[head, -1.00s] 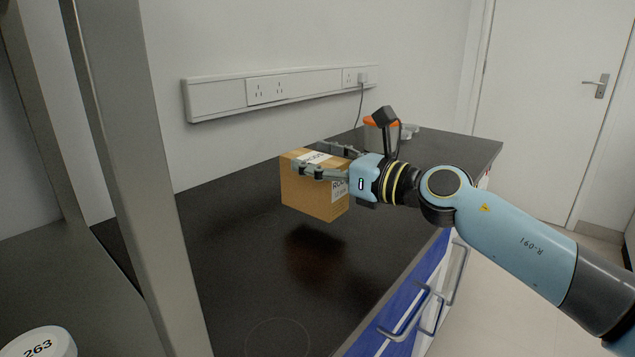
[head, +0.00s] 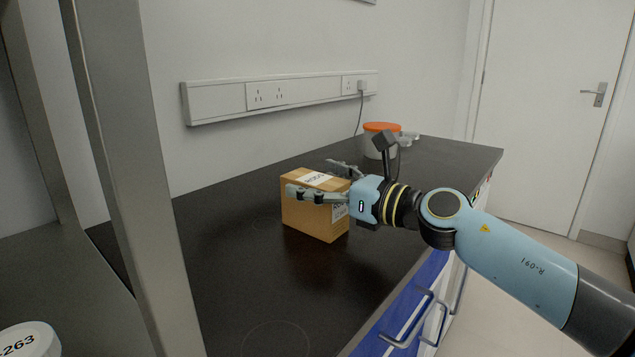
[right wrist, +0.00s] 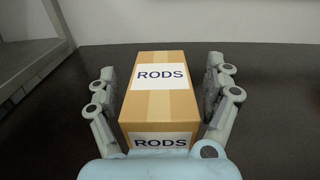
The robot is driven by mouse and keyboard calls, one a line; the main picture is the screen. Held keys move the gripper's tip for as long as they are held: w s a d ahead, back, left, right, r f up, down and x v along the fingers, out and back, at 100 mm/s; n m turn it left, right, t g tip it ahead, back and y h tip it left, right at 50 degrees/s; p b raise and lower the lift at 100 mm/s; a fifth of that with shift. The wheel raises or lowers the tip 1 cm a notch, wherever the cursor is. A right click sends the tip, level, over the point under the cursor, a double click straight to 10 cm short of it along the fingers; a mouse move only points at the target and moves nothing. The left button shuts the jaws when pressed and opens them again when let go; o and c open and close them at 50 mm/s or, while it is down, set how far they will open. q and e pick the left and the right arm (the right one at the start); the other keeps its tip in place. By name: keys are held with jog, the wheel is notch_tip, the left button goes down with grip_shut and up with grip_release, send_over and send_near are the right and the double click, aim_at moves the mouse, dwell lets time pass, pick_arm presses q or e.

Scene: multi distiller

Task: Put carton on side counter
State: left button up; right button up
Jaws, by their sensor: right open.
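The carton (head: 312,215) is a brown box with white RODS labels. It stands upright on the dark side counter (head: 240,285) in the head view. It also shows between the fingers in the right wrist view (right wrist: 160,105). My right gripper (head: 325,182) is open, with one finger on each side of the carton. In the right wrist view (right wrist: 162,90) a gap shows between the carton and each finger. My left gripper is not in view.
A tub with an orange lid (head: 381,140) stands behind the gripper near the wall, with small clear dishes beside it. A wall socket strip (head: 280,95) runs above the counter. A metal post (head: 140,180) rises at left. The front left of the counter is clear.

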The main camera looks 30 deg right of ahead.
aim_at(342, 192)
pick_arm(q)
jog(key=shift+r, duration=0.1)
pick_arm(e)
jog(key=shift+s+r, duration=0.1)
jog(key=shift+r, duration=0.05)
